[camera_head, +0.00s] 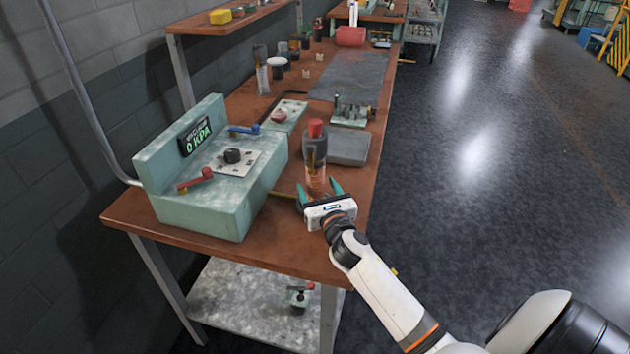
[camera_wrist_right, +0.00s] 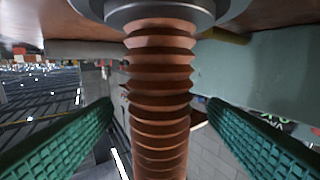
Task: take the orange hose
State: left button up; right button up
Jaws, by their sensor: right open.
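The orange hose (camera_head: 315,183) is a ribbed, upright piece near the front right of the workbench, under a dark glass-like body with a red cap (camera_head: 315,128). In the right wrist view the hose (camera_wrist_right: 160,90) runs down the middle as orange-brown rings, joined to a grey collar (camera_wrist_right: 155,12). My right gripper (camera_head: 319,188) is open, with its green fingers on either side of the hose. In the wrist view a gap shows between the hose and each finger, so it is not gripped. My left gripper is not in view.
A pale green pressure unit (camera_head: 215,205) reading 0 KPA stands left of the hose. A grey block (camera_head: 349,148) and a small metal fixture (camera_head: 351,110) sit just behind it. The workbench (camera_head: 270,252) has bare room in front; open floor lies to the right.

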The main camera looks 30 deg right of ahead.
aim_at(314, 178)
jog(key=x, duration=0.3)
jog(key=shift+w+d+r+p, duration=0.15)
jog(key=shift+w+r+p, duration=0.15)
jog(key=shift+w+r, duration=0.1)
jog(key=shift+w+d+f, duration=0.1)
jog(key=shift+w, duration=0.25)
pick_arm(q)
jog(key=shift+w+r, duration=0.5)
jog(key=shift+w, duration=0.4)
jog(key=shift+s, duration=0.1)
pick_arm(e)
jog(key=shift+s, duration=0.1)
jog(key=c, duration=1.2)
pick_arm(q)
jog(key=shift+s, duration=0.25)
pick_arm(e)
jog(key=shift+c, duration=0.5)
